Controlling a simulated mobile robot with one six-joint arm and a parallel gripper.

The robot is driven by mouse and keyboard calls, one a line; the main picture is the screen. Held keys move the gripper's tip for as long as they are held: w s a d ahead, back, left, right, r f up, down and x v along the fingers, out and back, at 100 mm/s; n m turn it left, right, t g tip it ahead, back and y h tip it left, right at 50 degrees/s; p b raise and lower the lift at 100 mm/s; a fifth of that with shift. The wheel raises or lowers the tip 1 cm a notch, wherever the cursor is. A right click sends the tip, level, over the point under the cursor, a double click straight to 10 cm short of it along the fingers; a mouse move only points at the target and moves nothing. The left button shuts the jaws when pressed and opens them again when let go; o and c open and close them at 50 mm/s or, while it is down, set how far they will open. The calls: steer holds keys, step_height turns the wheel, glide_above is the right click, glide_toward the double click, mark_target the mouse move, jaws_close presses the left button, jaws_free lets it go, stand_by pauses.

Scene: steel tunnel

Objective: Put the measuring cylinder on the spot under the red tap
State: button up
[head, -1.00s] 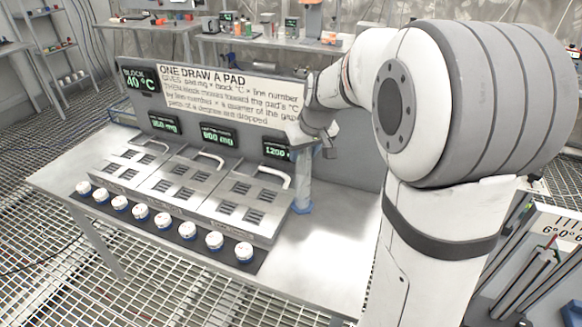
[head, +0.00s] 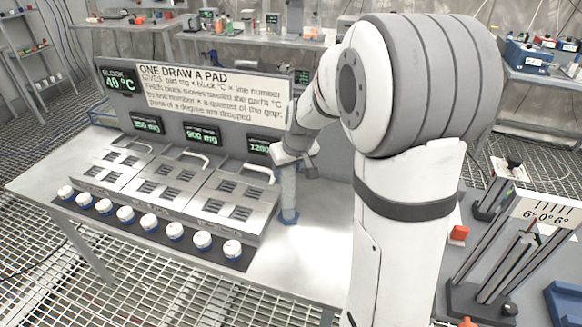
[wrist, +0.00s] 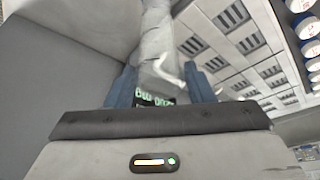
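The measuring cylinder (head: 288,190) is a clear, upright tube with a blue foot, at the right end of the steel bench in the head view. My gripper (head: 297,155) is at its upper part and shut on it. In the wrist view, the blue fingers of my gripper (wrist: 162,88) stand on both sides of the clear cylinder (wrist: 158,45). I cannot tell whether its foot touches the bench. I cannot make out a red tap or the spot under it in either view.
The bench (head: 300,265) is bare right of the heater block (head: 190,190). Several white-capped pots (head: 174,231) line its front. A sign panel (head: 210,92) stands behind. At right are a railed stand (head: 495,265) and a small red block (head: 459,233).

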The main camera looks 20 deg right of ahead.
steer(key=shift+o, duration=1.2)
steer(key=shift+r, duration=0.1)
